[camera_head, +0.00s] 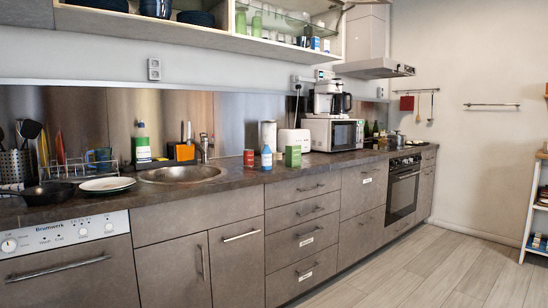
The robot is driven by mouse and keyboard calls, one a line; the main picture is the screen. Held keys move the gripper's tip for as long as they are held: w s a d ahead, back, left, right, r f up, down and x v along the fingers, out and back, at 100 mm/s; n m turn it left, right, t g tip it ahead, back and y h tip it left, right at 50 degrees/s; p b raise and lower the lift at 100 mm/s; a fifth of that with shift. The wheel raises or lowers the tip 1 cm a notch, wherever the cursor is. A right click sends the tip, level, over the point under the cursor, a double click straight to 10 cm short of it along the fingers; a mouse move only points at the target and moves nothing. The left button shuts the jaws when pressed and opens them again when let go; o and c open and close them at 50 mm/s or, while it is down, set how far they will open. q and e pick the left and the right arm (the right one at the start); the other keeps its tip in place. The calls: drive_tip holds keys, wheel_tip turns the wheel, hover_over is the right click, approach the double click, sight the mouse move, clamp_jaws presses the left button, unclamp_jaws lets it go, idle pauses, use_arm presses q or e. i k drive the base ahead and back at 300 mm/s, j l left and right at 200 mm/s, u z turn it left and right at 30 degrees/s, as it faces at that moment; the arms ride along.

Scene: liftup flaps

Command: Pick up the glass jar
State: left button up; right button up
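I cannot clearly pick out one glass jar. Green jar-like containers (256,24) stand in the open upper cabinet (262,44), with some glassware (290,35) to their right; they are too small to tell which is a glass jar. On the counter (235,190) stand a small red can (249,158), a white and blue bottle (266,158) and a green box (293,156). Neither of my grippers shows.
A sink (183,174) with a faucet lies left of the can. A microwave (334,134) with a coffee machine on top stands further right. Plates (107,184) and a black pan (48,192) are at the left.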

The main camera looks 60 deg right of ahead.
sight(276, 152)
drive_tip(key=i+l, duration=0.1)
drive_tip(key=l, duration=0.4)
drive_tip(key=i+l, duration=0.1)
drive_tip(key=l, duration=0.4)
drive_tip(key=i+l, duration=0.1)
drive_tip(key=l, duration=0.4)
drive_tip(key=i+l, duration=0.15)
drive_tip(key=l, duration=0.3)
drive_tip(key=i+l, duration=0.1)
drive_tip(key=l, duration=0.4)
drive_tip(key=i+l, duration=0.1)
drive_tip(key=l, duration=0.4)
